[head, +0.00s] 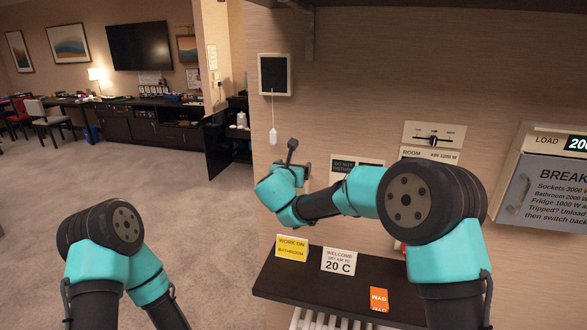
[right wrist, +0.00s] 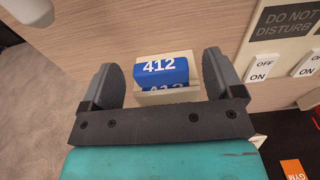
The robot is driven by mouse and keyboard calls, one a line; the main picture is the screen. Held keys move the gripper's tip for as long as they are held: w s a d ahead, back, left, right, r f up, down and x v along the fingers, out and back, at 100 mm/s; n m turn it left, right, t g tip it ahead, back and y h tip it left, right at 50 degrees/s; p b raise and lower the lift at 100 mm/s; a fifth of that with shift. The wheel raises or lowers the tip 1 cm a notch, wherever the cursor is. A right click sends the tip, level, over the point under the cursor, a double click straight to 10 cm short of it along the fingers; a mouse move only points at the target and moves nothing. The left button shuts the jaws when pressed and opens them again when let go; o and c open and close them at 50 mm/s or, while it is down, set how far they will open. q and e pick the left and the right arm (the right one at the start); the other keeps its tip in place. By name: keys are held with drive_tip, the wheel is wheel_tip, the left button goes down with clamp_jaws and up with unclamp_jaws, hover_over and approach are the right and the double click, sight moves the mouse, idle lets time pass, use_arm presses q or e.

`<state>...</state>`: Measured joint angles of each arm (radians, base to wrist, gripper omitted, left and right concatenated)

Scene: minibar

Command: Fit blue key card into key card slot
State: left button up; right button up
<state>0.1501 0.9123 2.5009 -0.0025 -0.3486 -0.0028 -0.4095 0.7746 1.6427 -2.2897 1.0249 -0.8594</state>
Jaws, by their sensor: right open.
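The blue key card (right wrist: 161,70), marked 412, shows in the right wrist view with its lower part inside a pale key card slot (right wrist: 189,95) on the wall. My right gripper (right wrist: 162,80) is open, with one finger on each side of the card and slot. Gaps show between both fingers and the card, so it is not gripped. In the head view my right gripper (head: 292,150) is at the wall, and my arm hides the card and slot. How deep the card sits cannot be told. My left arm shows at lower left, but its gripper is out of view.
A dark shelf (head: 336,288) below holds a yellow card (head: 292,248), a white welcome card (head: 338,262) and an orange card (head: 379,299). Switches marked ON and OFF (right wrist: 262,68) are right of the slot. A white pull handle (head: 273,136) hangs on a cord nearby.

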drive_tip(key=v, duration=1.7)
drive_tip(key=shift+s, duration=0.2)
drive_tip(key=shift+a+r, duration=0.1)
